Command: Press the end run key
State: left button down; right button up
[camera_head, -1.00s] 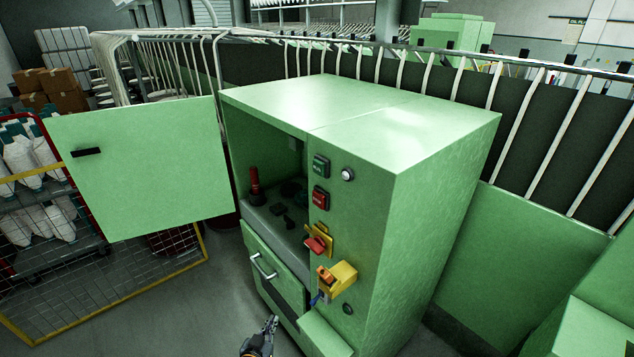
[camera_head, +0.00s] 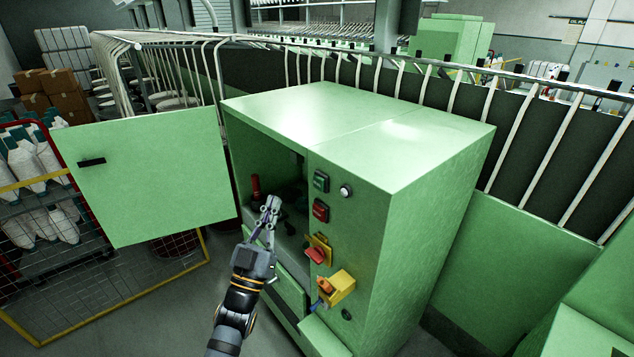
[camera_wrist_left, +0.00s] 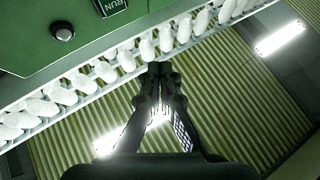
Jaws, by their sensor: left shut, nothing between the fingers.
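The green cabinet (camera_head: 425,185) has a control face with a green key (camera_head: 320,181) above a red key (camera_head: 320,210). Their lettering is too small to read in the head view. In the left wrist view a dark key (camera_wrist_left: 112,8) lettered "RUN" is cut off by the top edge, so any further words are hidden. My left gripper (camera_head: 270,203) is shut and empty, pointing up in front of the open bay, left of and apart from both keys. Its closed fingertips (camera_wrist_left: 160,68) also show in the left wrist view. My right gripper is not in view.
A round button or lamp (camera_head: 345,191) is right of the green key. A red-and-yellow switch (camera_head: 318,251) and a yellow box (camera_head: 336,289) jut out below. The cabinet door (camera_head: 150,180) stands open at left.

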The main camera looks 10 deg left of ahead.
aim_at(319, 183)
pick_arm(q)
jog(key=shift+w, duration=0.1)
jog(key=w+d+p, duration=0.1)
jog(key=w+d, duration=0.4)
jog(key=w, duration=0.2)
jog(key=shift+d, duration=0.2)
jog(key=shift+s, duration=0.1)
dwell(0.6)
dwell(0.8)
jog(key=shift+w+d+p, duration=0.25)
jog(key=shift+w+p, duration=0.05)
jog(key=shift+w, duration=0.05)
